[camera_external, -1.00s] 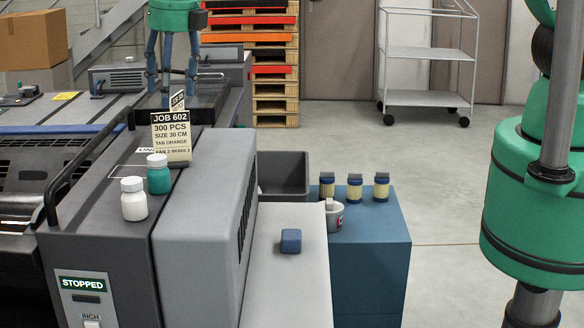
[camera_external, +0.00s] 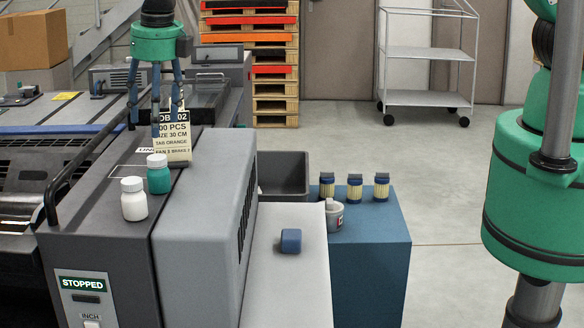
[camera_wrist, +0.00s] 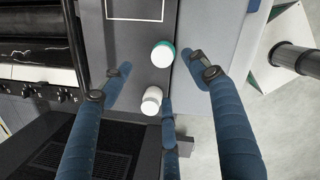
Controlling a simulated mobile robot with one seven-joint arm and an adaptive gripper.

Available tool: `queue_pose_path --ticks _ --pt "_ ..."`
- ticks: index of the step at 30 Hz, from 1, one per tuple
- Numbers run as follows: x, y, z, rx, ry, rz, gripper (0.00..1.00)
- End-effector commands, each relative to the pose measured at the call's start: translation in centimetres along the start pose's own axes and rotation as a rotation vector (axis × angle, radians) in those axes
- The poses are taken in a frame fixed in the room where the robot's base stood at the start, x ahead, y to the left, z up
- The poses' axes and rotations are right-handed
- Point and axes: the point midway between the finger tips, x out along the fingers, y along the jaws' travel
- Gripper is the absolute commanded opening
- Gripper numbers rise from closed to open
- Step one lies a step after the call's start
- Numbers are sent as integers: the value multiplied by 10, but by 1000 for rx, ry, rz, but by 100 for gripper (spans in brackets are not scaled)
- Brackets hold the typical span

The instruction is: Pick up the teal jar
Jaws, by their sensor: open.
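The teal jar (camera_external: 158,180) with a white lid stands upright on the dark grey machine top. From above, its white lid and a bit of teal side show in the wrist view (camera_wrist: 172,47). My gripper (camera_external: 145,128) has its blue fingers spread and empty, above and behind the jar in the external view. In the wrist view the jar lies between the spread fingers (camera_wrist: 160,70), not touched. A white jar (camera_external: 134,203) stands close to the teal jar, nearer the external camera; it also shows in the wrist view (camera_wrist: 151,101).
A job card (camera_external: 178,150) stands just behind the jars, partly covered by a finger. The raised light grey housing (camera_external: 205,190) is right of the jars. A black rail (camera_external: 60,185) runs on the left. A blue block (camera_external: 290,240) lies on the lower light surface.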

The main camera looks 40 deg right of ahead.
Motion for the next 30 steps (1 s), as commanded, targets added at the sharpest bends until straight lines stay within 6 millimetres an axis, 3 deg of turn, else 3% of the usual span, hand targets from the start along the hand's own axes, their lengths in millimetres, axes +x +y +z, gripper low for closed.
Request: queue_pose_path --ticks 6,12,30 --pt "35 -1 -1 0 2 -2 60" --pt "58 -1 0 0 1 -1 60" --pt "70 -2 -1 1 1 -1 60"
